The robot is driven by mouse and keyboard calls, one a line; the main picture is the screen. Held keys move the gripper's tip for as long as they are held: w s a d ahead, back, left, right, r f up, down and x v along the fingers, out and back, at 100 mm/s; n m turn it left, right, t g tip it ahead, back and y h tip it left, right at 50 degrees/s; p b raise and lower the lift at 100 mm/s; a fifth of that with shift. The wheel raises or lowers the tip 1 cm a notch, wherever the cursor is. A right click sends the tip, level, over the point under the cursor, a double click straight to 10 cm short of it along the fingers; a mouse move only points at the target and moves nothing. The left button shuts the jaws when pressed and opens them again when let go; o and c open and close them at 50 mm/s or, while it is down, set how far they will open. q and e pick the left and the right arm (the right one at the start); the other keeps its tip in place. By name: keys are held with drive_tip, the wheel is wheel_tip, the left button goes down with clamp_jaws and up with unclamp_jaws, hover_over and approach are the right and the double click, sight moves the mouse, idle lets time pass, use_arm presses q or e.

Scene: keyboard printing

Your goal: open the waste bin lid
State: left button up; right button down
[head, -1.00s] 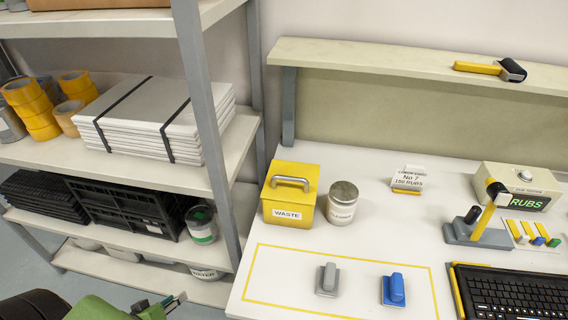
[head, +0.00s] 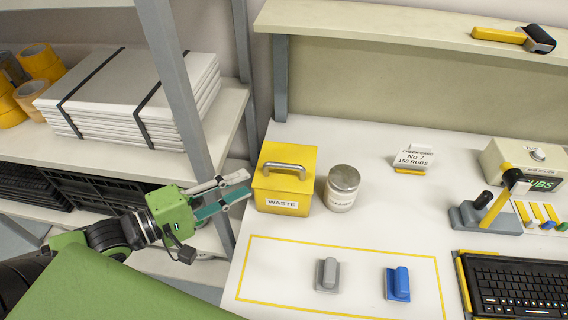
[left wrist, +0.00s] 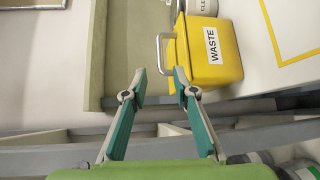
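The yellow waste bin (head: 284,190) stands upright at the left end of the white table, with a white WASTE label on its front. Its lid (head: 286,167) is closed and carries a metal bar handle (head: 285,167). My left gripper (head: 248,184) is open and empty just left of the bin, its fingers pointing at the bin's side. In the left wrist view the bin (left wrist: 222,62) lies beyond the fingertips, and the handle (left wrist: 160,52) shows ahead of the open gripper (left wrist: 159,72). My right gripper is not in view.
A lidded tin (head: 342,188) stands close to the bin's right. Grey (head: 327,274) and blue (head: 398,284) blocks sit inside a yellow outline. A shelf post (head: 182,95) rises behind my left arm. A raised ledge (head: 400,38) runs along the back.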

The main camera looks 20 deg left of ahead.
sight(280, 167)
use_arm(q)
drive_tip(key=x, duration=0.5)
drive_tip(key=shift+w+d+b, duration=0.1)
drive_tip(key=shift+w+b, duration=0.2)
drive_tip(key=shift+b, duration=0.1)
drive_tip(key=shift+x, duration=3.45)
drive_tip(key=shift+f, duration=0.15)
drive_tip(key=shift+c, duration=0.2)
clamp_jaws()
